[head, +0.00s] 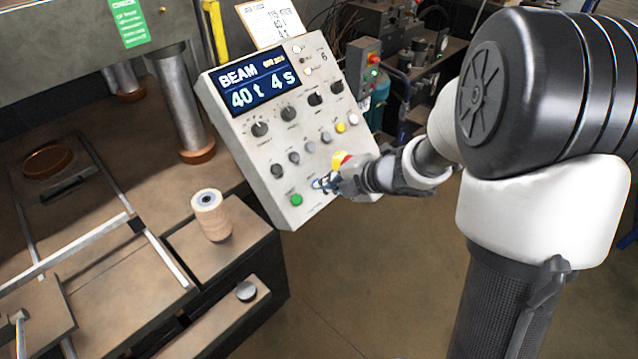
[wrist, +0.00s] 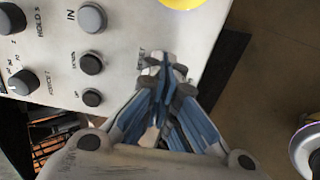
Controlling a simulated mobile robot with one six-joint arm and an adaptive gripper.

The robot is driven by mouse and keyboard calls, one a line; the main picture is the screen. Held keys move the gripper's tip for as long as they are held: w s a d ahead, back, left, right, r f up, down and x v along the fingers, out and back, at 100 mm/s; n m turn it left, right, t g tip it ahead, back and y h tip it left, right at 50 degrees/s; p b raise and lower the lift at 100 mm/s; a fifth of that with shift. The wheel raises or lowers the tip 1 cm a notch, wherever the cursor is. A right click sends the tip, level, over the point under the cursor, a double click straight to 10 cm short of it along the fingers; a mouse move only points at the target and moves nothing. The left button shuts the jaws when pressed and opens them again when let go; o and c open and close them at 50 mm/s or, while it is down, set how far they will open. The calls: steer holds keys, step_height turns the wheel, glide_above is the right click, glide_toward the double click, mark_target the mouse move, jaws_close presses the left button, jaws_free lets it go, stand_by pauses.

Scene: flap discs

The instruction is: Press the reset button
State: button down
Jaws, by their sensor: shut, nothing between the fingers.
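The grey control panel (head: 245,135) stands tilted, with a lit display (head: 258,84) reading "BEAM 40 t 4 s". In the head view my gripper (head: 322,184) is at the panel's lower right, beside the green button. In the wrist view my gripper (wrist: 166,68) is shut and empty, its fingertips at the panel face. A partly covered label ending in "SET" is beside the fingertips. The reset button itself is mostly or wholly hidden by the fingers. I cannot tell whether the tips touch or press it.
A green button (head: 296,199) is left of my gripper, and a yellow-and-red stop button (head: 341,160) is just above. Dark buttons (wrist: 90,64) and a grey button (wrist: 92,18) lie left in the wrist view. A cream spool (head: 210,216) stands on the bench.

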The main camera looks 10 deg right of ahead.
steer(key=shift+b+x, duration=0.35)
steer(key=shift+x, duration=0.6)
stand_by(0.5)
steer(key=p+v, duration=0.5)
steer(key=v, duration=0.3)
stand_by(0.6)
steer(key=shift+d, duration=0.1)
steer(key=d+r+m+t+h+b, duration=0.2)
steer(key=d+r+m+h+b, duration=0.1)
steer(key=d+r+m+h, duration=0.4)
steer(key=s+d+r+m+g+h+b, duration=0.1)
steer(key=s+m+h+b, duration=0.1)
steer(key=s+m, duration=0.55)
steer(key=s+a+f+m+g+y+b, duration=0.1)
steer(key=s+a+m, duration=0.3)
steer(key=s, duration=0.5)
steer(key=s+a+f+m+g+y+b, duration=0.2)
steer(key=s+a+m, duration=0.3)
steer(key=s, duration=0.4)
steer(key=shift+s+a+f+m+g, duration=0.2)
steer(key=shift+s+f+m+g, duration=0.1)
steer(key=shift+f+m+g, duration=0.5)
